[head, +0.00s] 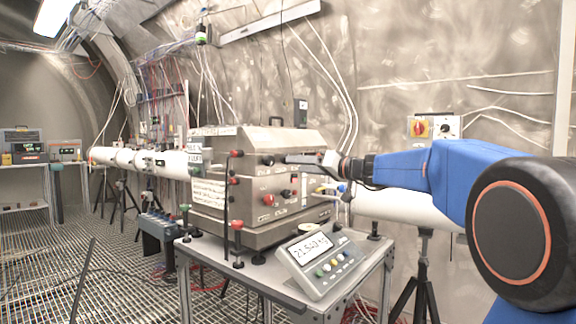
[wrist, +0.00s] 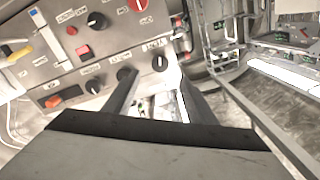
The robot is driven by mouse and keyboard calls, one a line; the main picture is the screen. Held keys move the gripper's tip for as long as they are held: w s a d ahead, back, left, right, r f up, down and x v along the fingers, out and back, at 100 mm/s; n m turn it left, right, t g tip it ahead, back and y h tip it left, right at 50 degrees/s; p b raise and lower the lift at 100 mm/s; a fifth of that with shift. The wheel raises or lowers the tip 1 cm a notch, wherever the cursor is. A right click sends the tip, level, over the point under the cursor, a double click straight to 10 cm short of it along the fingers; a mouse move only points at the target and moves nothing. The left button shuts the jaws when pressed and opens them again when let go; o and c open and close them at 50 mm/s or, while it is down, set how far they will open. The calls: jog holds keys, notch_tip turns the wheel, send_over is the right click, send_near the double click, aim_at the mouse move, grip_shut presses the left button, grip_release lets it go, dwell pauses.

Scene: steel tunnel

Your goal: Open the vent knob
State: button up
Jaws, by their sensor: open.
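The panel of a steel box carries several knobs, with labels too small to read surely. A black round knob with a white mark (wrist: 160,62) lies just beyond and between my fingertips in the wrist view. I take it for the vent knob; it appears at the panel's upper left (head: 268,160) in the head view. My gripper (head: 290,158) is open and points at this knob from the right. In the wrist view my gripper's two fingers (wrist: 158,80) stand apart with a gap between them. I cannot tell whether they touch the knob.
Other controls on the steel box (head: 225,215) include a black knob (wrist: 97,20), a red knob (wrist: 137,4) and an orange knob (wrist: 53,101). A digital readout (head: 318,258) stands on the table in front. A white pipe (head: 400,206) runs behind my arm.

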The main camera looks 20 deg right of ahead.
jog(key=v, duration=0.5)
jog(key=shift+s+d, duration=0.2)
jog(key=shift+s, duration=0.1)
jog(key=s+a+f+g+h, duration=0.25)
jog(key=s+a+f, duration=0.25)
jog(key=s+f, duration=0.5)
jog(key=s+a+f+g+h, duration=0.1)
jog(key=s+a+f+g, duration=0.4)
jog(key=s+f, duration=0.55)
jog(key=s+d+f+m+g+h, duration=0.1)
jog(key=s+d+f+h, duration=0.2)
jog(key=s+f, duration=0.6)
jog(key=s+d+f+g+h, duration=0.1)
jog(key=s+d+f+h, duration=0.3)
jog(key=s+f, duration=0.6)
jog(key=s, duration=0.3)
jog(key=shift+f+m, duration=0.25)
jog(key=shift+m, duration=0.15)
